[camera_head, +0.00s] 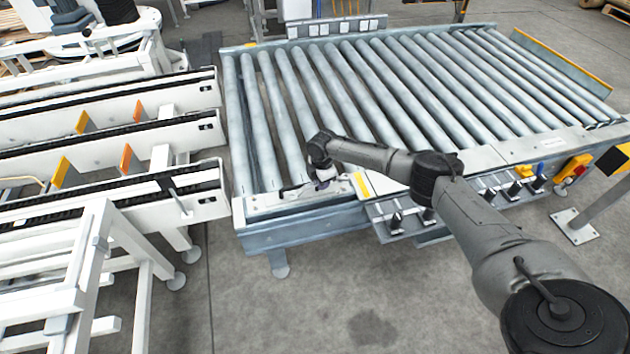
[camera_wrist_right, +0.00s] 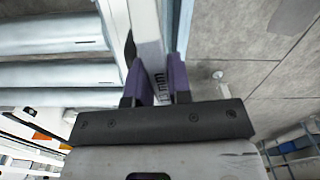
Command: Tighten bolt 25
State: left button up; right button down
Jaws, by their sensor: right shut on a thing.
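My right gripper (camera_head: 322,184) is at the near left corner of the roller conveyor (camera_head: 285,238), low beside its frame. In the right wrist view the purple fingers of the right gripper (camera_wrist_right: 160,82) are closed on a pale labelled piece (camera_wrist_right: 161,90) with dark lettering. It looks like a tool, but most of it is hidden by the fingers. I cannot make out bolt 25 or any number for it in either view. Whether the held piece touches a bolt cannot be told. My left gripper is not in view.
A tool rack (camera_head: 410,232) with several black-handled tools is fixed along the conveyor's near side. White chain conveyor frames (camera_head: 200,211) stand close on the left, with a narrow floor gap between. A control box (camera_head: 572,170) and a post (camera_head: 605,180) are at right. The foreground floor is clear.

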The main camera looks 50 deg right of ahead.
notch_tip(320, 180, down, 4)
jog(key=b, duration=0.4)
jog(key=shift+f, duration=0.2)
jog(key=shift+s, duration=0.25)
jog(key=s+n+b, duration=0.1)
jog(key=n, duration=0.1)
jog(key=s+n+b, duration=0.1)
jog(key=s+n, duration=0.1)
jog(key=s+n+b, duration=0.1)
jog(key=n+b, duration=0.1)
jog(key=shift+s+a+f, duration=0.15)
jog(key=shift+a+f, duration=0.05)
jog(key=shift+a, duration=0.05)
jog(key=shift+s+d+r+n+p, duration=0.1)
jog(key=shift+s+d+n+p, duration=0.15)
jog(key=shift+s+n+p, duration=0.7)
jog(key=shift+s+d+r+n+p, duration=0.1)
jog(key=shift+s+d+n+p, duration=0.2)
jog(key=shift+s+n+p, duration=0.6)
jog(key=shift+s+d+r+n+p, duration=0.1)
jog(key=shift+s+d+n+p, duration=0.3)
jog(key=shift+n+p, duration=0.95)
jog(key=shift+s+a+b, duration=0.1)
jog(key=shift+b, duration=0.2)
jog(key=shift+f, duration=0.1)
jog(key=shift+f, duration=0.1)
